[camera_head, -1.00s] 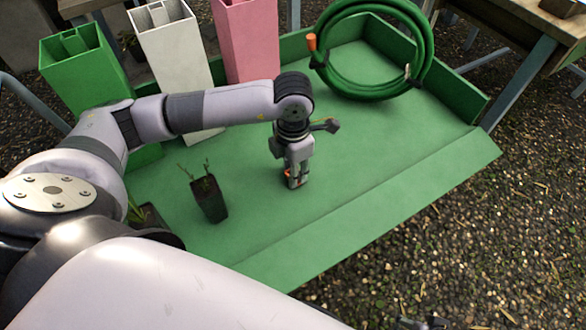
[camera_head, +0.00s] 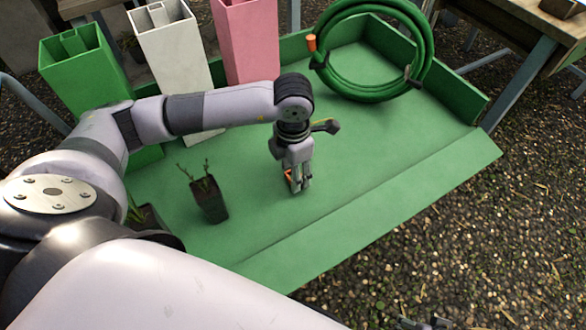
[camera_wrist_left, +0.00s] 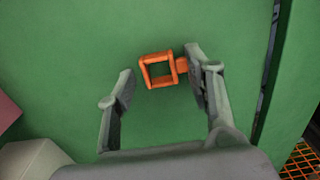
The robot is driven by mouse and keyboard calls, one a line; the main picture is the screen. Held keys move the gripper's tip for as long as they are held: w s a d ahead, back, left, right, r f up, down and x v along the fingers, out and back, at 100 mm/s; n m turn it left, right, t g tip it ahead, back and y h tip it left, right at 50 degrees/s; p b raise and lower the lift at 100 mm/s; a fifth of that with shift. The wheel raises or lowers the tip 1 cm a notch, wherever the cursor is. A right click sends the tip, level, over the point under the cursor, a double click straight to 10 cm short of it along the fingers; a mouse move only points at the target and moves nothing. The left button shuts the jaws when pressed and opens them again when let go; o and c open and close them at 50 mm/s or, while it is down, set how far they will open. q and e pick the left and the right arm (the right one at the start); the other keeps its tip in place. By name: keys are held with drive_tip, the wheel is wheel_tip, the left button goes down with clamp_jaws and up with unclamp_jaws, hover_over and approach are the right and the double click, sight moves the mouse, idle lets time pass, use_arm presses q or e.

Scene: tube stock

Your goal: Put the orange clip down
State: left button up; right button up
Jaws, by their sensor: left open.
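The orange clip (camera_wrist_left: 145,72) is a small square loop with a short tab. In the left wrist view it lies on the green tray surface, between and just beyond the fingers of my left gripper (camera_wrist_left: 162,88). Its tab is close to the right finger; I cannot tell whether they touch. In the head view the left gripper (camera_head: 298,185) points down at the middle of the tray, open, with the orange clip (camera_head: 288,176) partly hidden by the fingers. My right gripper (camera_head: 425,322) shows only in part at the bottom edge.
The green tray (camera_head: 370,205) has raised walls at the back and right. A potted seedling (camera_head: 209,198) stands left of the gripper. Green (camera_head: 85,80), white (camera_head: 178,60) and pink (camera_head: 248,40) tall containers stand at the back left.

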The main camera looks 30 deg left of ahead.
use_arm(q)
drive_tip(key=shift+r, duration=0.1)
wheel_tip(320, 180, up, 12)
drive_tip(key=p, duration=0.2)
use_arm(e)
wheel_tip(320, 180, down, 7)
drive_tip(key=s, duration=0.1)
